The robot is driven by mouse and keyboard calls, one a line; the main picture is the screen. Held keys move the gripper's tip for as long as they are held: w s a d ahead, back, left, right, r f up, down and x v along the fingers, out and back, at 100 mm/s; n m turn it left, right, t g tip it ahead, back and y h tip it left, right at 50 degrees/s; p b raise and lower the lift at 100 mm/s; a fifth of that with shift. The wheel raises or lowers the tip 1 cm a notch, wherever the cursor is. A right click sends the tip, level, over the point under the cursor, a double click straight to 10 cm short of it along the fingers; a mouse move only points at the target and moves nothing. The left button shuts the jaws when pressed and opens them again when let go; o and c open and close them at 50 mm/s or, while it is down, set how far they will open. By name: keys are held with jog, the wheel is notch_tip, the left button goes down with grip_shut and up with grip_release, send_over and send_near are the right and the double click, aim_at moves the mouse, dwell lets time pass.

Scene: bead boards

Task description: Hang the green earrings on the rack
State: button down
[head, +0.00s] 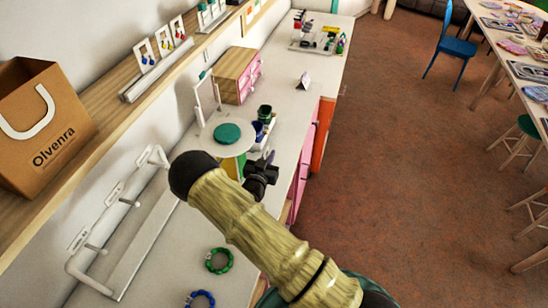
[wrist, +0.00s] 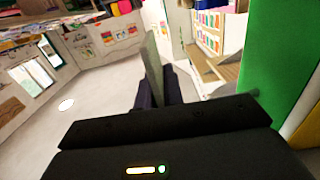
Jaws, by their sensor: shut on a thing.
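My gripper (head: 262,172) is over the counter, beside the round-topped stand. In the wrist view its dark fingers (wrist: 158,92) are shut on a thin, upright grey-green piece (wrist: 153,58), seen nearly edge-on. Whether it is the card of the green earrings I cannot tell; no green earrings show clearly. A white rack (head: 128,245) with several pegs and small labels stands on the counter, left of my arm. Its visible pegs look empty. On the wall shelf, small cards with blue, yellow and red earrings (head: 163,42) stand by a white strip (head: 157,70).
The stand with a teal disc (head: 228,133) is close to my gripper; its green side (wrist: 275,60) shows in the wrist view. Dark cups (head: 263,115), a wooden drawer box (head: 237,75), a green bracelet (head: 219,260) and a blue bracelet (head: 201,299) are on the counter.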

jog(key=shift+w+a, duration=0.25)
jog(key=shift+a, duration=0.3)
jog(key=shift+w+a, duration=0.2)
jog(key=shift+a, duration=0.35)
jog(key=shift+a+b, duration=0.15)
jog(key=shift+b, duration=0.25)
jog(key=shift+b, duration=0.8)
dwell(1.4)
jog(key=b, duration=0.3)
jog(key=shift+w+a+f, duration=0.15)
jog(key=shift+a+f, duration=0.05)
jog(key=shift+f, duration=0.1)
jog(key=shift+a+b, duration=0.1)
jog(key=shift+b, duration=0.9)
jog(key=shift+r, duration=0.3)
jog(key=shift+w+a, duration=0.15)
jog(key=shift+a, duration=0.2)
